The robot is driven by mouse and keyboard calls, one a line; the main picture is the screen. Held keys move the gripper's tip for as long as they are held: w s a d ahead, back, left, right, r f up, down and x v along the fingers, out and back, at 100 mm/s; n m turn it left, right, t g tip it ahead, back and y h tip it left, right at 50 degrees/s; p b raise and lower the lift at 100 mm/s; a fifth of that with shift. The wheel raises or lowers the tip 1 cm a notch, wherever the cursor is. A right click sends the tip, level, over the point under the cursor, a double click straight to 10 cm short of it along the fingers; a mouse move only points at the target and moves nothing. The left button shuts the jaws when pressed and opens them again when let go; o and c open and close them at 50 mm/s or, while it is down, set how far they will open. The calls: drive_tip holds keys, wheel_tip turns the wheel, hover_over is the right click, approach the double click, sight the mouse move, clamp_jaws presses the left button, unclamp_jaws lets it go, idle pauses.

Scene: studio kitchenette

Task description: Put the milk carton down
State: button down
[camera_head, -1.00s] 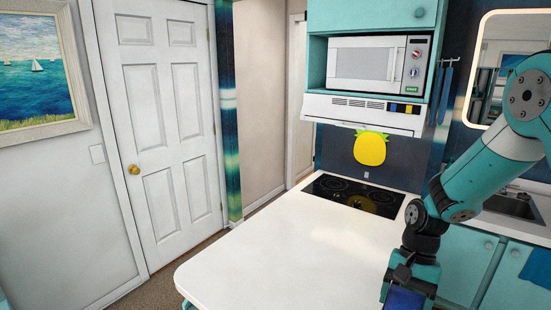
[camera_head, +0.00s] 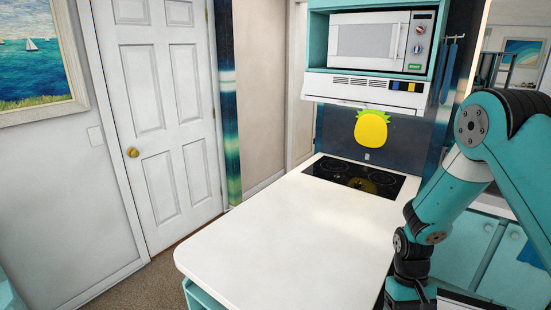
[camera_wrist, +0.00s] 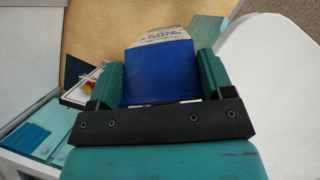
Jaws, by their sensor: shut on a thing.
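The milk carton (camera_wrist: 162,75) is blue with a pale, printed far end in the wrist view. My gripper (camera_wrist: 160,82) is shut on it, with one teal finger on each side. In the head view, the wrist above my gripper reaches the bottom edge at the right, beside the counter's right side. The fingers and carton are out of that picture. The wrist view does not clearly show what is under the carton or whether it touches anything.
A white counter (camera_head: 280,235) is broad and bare, with a black cooktop (camera_head: 355,176) at its far end. A microwave (camera_head: 368,45) hangs above. A white door (camera_head: 160,110) is at the left. A tan surface (camera_wrist: 110,25) lies beyond the carton.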

wheel_tip(320, 180, down, 12)
drive_tip(key=b, duration=1)
drive_tip(key=shift+r, duration=0.2)
drive_tip(key=shift+d, duration=0.15)
